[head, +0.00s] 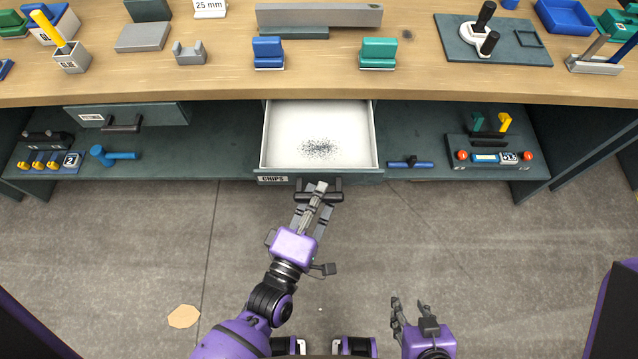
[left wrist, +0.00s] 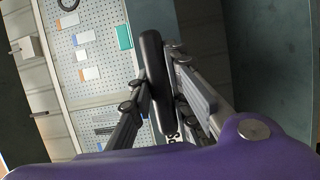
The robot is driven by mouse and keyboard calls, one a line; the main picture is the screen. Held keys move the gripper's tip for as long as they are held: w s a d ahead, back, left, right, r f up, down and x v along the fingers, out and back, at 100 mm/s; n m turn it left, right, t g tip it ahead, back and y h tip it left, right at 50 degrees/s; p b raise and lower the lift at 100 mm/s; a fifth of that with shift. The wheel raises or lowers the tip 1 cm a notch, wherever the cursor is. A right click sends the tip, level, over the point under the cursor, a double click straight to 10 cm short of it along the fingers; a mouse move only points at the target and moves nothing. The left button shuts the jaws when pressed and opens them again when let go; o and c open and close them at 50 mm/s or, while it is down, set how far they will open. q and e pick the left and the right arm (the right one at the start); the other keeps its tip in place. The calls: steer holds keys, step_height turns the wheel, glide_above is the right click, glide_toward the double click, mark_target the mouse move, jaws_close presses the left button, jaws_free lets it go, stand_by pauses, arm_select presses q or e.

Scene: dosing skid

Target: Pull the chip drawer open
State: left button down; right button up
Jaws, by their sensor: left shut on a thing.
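The chip drawer (head: 318,140) stands pulled out from under the workbench, with its white inside showing and dark chips (head: 318,148) scattered on its floor. Its front bears a CHIPS label (head: 272,179) and a dark bar handle (head: 333,190). My left gripper (head: 318,190) is at this handle, its fingers on either side of the bar. In the left wrist view the black handle (left wrist: 152,75) lies between the fingers, which are shut on it. My right gripper (head: 411,312) is low in the head view, away from the drawer, with its fingers apart and nothing seen between them.
Another drawer (head: 85,116) with a handle is at the left under the wooden bench top (head: 220,75). Lower shelves hold a blue fitting (head: 115,156) at left and a device with red knobs (head: 490,156) at right. The floor (head: 480,240) before the bench is largely clear.

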arm_select(q)
steer(key=c, duration=1.6)
jaws_free()
steer(key=shift+c, duration=0.2)
steer(key=shift+s+a, duration=0.15)
steer(key=shift+s, duration=0.2)
steer(key=v, duration=1.1)
steer(key=shift+s, duration=0.1)
